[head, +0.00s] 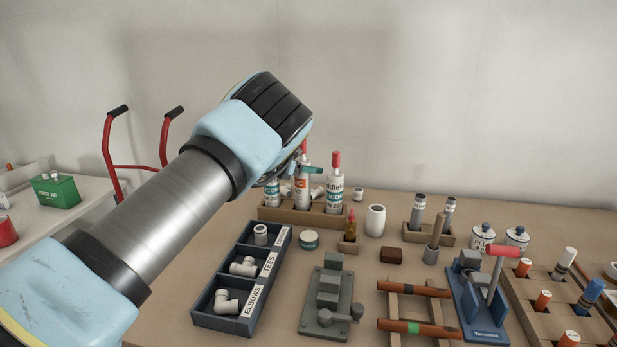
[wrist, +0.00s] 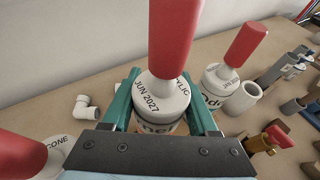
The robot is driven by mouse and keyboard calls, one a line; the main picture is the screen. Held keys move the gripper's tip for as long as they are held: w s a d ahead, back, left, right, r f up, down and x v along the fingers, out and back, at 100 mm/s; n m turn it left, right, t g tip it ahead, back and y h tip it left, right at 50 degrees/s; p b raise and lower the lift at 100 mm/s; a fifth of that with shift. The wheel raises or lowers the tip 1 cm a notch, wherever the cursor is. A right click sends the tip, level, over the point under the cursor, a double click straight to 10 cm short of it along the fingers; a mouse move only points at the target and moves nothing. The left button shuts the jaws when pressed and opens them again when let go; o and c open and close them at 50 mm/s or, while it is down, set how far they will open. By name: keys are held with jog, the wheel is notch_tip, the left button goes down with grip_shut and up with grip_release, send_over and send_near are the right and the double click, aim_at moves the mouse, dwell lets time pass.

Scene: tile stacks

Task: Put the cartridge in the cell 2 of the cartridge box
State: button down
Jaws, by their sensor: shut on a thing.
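The cartridge (head: 302,187), white with a red nozzle, is upright in my gripper (head: 304,170). The wrist view shows its cap (wrist: 163,97) marked "ACRYLIC" and "JUN 2027" between the teal fingers. The cartridge box (head: 345,219) is a low brown box at the back of the bench. The held cartridge is at the box's middle, its lower end hidden behind the front wall; I cannot tell whether it is seated. Its label looks a little higher than those of the left cartridge (head: 271,194) and right cartridge (head: 335,190). No cell numbers are readable.
A dark bin of pipe fittings (head: 213,319) and a grey clamp-like fixture (head: 327,302) are in front. White fittings (wrist: 88,107) lie behind the box. My arm crosses the left side.

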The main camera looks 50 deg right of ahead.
aim_at(309, 176)
jog(key=shift+f+p, duration=0.5)
jog(key=shift+f, duration=1.25)
jog(key=shift+c, duration=0.8)
grip_release()
jog(key=shift+r, duration=0.2)
